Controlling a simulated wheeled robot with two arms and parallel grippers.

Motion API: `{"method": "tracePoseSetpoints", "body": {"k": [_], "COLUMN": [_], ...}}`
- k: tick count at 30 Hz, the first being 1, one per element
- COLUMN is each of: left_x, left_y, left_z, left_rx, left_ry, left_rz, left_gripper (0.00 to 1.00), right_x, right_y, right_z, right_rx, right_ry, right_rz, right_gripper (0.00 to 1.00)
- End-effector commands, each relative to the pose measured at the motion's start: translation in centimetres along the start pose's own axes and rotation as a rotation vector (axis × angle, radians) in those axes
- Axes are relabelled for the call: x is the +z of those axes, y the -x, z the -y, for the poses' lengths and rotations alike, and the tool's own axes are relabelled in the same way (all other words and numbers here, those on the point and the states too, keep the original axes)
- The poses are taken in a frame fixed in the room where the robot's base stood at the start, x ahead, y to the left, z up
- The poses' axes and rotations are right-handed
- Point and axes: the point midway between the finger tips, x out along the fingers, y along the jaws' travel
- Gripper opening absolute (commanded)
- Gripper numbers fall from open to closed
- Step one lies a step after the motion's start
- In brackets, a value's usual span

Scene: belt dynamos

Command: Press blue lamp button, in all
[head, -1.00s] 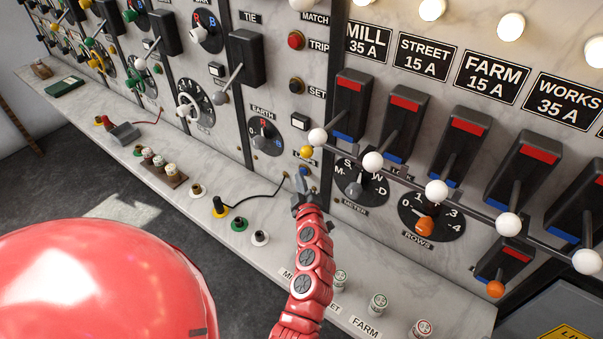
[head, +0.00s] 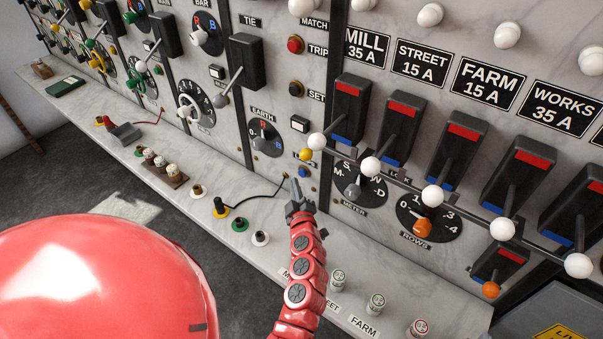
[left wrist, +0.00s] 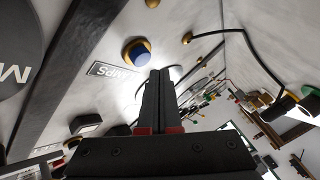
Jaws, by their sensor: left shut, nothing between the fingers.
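The blue lamp button (head: 303,172) is on the marble panel, low and left of the meter dial. In the left wrist view the blue button (left wrist: 138,54) sits in a brass ring beside a label ending in "MPS". My left gripper (head: 294,186) is shut and empty, with its tips just left of and below the button in the head view. In the left wrist view the closed fingers (left wrist: 160,75) point toward the panel near the button, with a visible gap between them in the picture. My right gripper is not in view.
A yellow knob (head: 306,155) sits just above the button. The meter dial (head: 359,185) and a bar of white-knobbed switches (head: 432,196) stand to the right. A black cable (head: 257,197) and terminals line the ledge below. White bulbs (head: 507,35) above the name plates look unlit.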

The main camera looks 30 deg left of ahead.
Motion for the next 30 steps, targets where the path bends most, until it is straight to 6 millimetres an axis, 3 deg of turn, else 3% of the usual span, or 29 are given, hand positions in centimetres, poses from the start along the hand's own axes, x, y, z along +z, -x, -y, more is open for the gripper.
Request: {"method": "tracePoseSetpoints", "body": {"k": [12, 30], "left_x": [-2.0, -2.1], "left_y": [2.8, 2.9], "left_z": [1.9, 2.1], "left_rx": [-0.002, -0.001], "left_ry": [-0.001, 0.000], "left_rz": [0.003, 0.002], "left_gripper": [0.00, 0.00], "right_x": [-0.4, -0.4], "right_y": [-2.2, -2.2], "right_z": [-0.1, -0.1], "right_rx": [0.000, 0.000], "right_ry": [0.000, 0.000], "right_rz": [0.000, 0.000], "right_gripper": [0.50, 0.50]}}
